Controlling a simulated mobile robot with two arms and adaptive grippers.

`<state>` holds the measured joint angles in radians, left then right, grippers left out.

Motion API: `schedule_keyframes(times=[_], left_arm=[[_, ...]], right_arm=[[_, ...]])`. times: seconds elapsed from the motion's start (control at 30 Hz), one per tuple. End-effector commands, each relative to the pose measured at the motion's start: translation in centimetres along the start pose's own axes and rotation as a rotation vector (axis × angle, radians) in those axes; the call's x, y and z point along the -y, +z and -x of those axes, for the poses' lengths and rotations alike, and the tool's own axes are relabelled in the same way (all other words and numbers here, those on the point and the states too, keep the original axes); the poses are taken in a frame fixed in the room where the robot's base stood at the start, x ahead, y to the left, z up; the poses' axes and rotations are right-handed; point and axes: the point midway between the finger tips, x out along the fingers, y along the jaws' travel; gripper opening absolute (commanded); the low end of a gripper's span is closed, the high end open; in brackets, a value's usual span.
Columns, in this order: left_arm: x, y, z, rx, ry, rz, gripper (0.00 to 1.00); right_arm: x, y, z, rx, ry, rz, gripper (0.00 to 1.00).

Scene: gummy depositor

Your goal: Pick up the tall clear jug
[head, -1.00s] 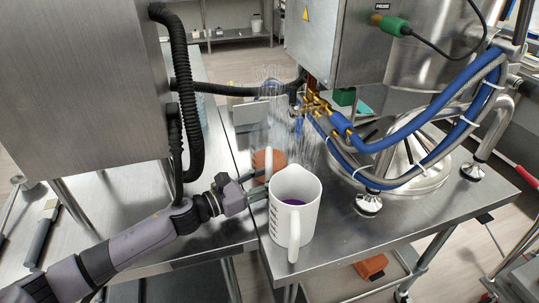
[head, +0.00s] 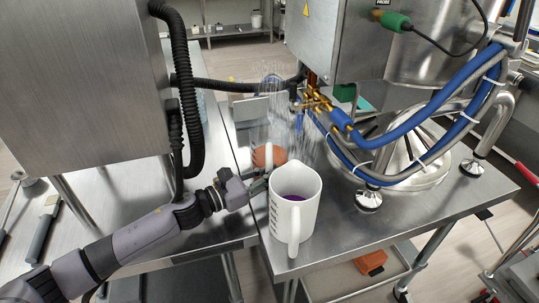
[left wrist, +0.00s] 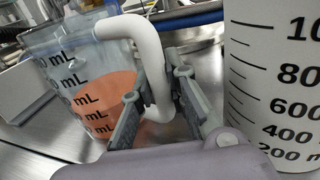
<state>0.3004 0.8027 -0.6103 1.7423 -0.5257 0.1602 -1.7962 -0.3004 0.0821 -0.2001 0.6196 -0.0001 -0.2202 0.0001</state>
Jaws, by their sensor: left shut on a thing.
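The tall clear jug (head: 272,112) stands upright on the metal table behind the white jug, with orange liquid low in it. In the left wrist view the clear jug (left wrist: 75,60) shows black mL marks and a white handle (left wrist: 150,62). My left gripper (head: 262,184) reaches in from the left. Its two fingers (left wrist: 158,105) lie on either side of the lower part of that handle and are shut on it. The white jug partly hides the fingertips in the head view. My right gripper is in neither view.
A white measuring jug (head: 307,215) with purple liquid stands close in front of the clear jug and close to my left fingers. Brass fittings and blue hoses (head: 400,130) hang to the right. A black corrugated hose (head: 188,110) is to the left.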

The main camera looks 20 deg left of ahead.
Motion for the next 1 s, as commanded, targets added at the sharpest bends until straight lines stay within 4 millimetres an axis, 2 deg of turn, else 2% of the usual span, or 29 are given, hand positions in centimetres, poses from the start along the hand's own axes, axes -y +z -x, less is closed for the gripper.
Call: schedule_keyframes(times=[0.57,1.0], left_arm=[[0.0,0.0,0.0,0.000,0.000,0.000,0.00],[-0.1,1.2,-0.1,0.005,-0.002,-0.007,0.00]], right_arm=[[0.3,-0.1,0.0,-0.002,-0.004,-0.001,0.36],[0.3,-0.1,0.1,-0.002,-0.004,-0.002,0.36]])
